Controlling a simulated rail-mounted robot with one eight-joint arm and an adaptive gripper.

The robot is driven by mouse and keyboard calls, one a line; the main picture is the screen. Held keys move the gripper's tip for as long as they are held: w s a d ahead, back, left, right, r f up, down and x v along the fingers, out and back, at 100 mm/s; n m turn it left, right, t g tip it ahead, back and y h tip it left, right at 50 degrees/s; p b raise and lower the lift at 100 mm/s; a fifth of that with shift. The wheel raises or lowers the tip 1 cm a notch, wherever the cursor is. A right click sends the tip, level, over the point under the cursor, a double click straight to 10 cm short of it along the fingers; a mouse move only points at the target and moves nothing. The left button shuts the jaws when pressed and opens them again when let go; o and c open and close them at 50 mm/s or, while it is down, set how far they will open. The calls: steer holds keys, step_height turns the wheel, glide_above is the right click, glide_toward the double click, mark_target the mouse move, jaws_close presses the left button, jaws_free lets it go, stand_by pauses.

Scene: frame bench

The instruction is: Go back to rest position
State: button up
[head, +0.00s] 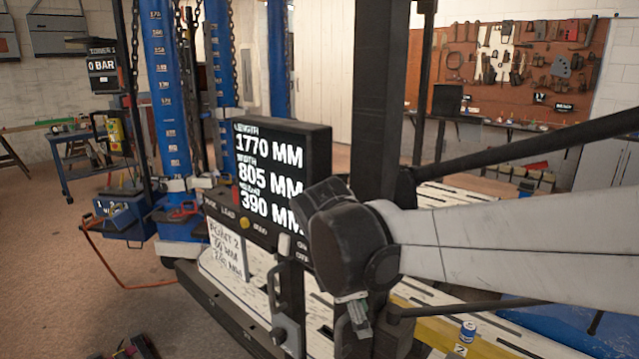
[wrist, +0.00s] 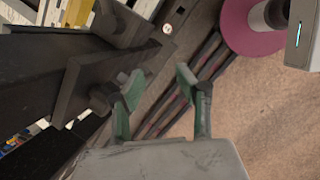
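My gripper (wrist: 160,80) shows in the wrist view with its two green-padded fingers spread apart and nothing between them. Its left finger is close to a black post or clamp part of the bench frame (wrist: 60,110); I cannot tell if they touch. In the head view, my gripper (head: 354,315) hangs below the dark wrist, small and partly hidden, in front of the bench. My pale arm reaches in from the right.
A black display (head: 270,175) with measurements stands just left of my wrist. Blue columns (head: 165,90) with chains rise behind it. A blue can (head: 468,331) stands at lower right. In the wrist view, a magenta disc (wrist: 252,28) lies at upper right.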

steer(key=s+d+m+t+y, duration=0.3)
steer(key=s+d+m+t, duration=0.2)
steer(key=s+d+m, duration=0.6)
steer(key=shift+s+d+f+m+t, duration=0.25)
steer(key=shift+d+m, duration=0.55)
steer(key=shift+m, duration=2.7)
